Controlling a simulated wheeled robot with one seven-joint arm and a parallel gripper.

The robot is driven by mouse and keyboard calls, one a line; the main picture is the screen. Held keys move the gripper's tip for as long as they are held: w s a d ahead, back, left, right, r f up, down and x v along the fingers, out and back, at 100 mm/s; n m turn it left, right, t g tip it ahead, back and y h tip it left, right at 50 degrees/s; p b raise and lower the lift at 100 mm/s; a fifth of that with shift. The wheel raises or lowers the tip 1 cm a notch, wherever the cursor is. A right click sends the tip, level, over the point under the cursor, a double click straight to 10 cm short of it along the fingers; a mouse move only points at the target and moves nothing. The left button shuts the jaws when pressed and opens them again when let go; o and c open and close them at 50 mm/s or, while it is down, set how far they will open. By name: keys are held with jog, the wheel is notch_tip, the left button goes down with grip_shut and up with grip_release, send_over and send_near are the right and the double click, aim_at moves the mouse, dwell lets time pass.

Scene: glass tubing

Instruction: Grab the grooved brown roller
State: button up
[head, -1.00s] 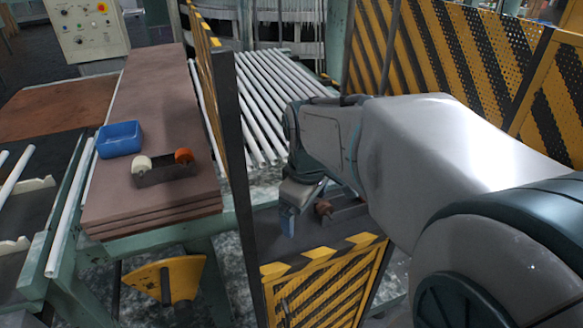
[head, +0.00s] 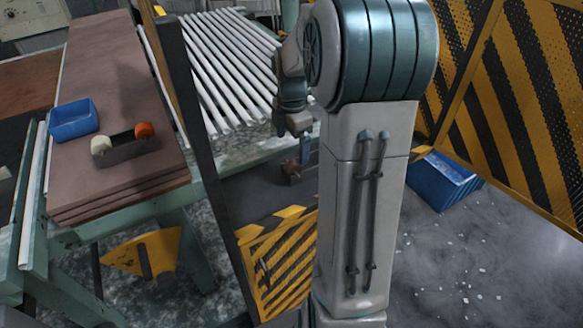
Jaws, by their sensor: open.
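A small brown roller-like piece (head: 291,167) sits low on a dark grey block behind the yellow-black gate; its grooves are too small to make out. My gripper (head: 303,150) hangs just above and beside it, pointing down, open. One bluish finger shows close to the brown piece; the other finger is hard to see, and I cannot tell whether they touch. My own arm hides the area to the right. An orange-brown roller (head: 145,130) and a cream roller (head: 99,144) sit at the two ends of a dark holder (head: 126,152) on the brown stacked boards.
A blue tray (head: 74,120) stands on the stacked boards (head: 110,80). White glass tubes (head: 225,65) lie on a rack behind. A dark gate post (head: 200,140) and a striped gate panel (head: 280,262) stand near my arm. A blue bin (head: 442,182) is on the floor at right.

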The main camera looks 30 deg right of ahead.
aim_at(292, 163)
notch_tip(292, 163, down, 8)
jog(key=shift+w+d+f+p, duration=0.1)
jog(key=shift+f+p, duration=0.15)
jog(key=shift+p, duration=0.35)
jog(key=c, duration=1.1)
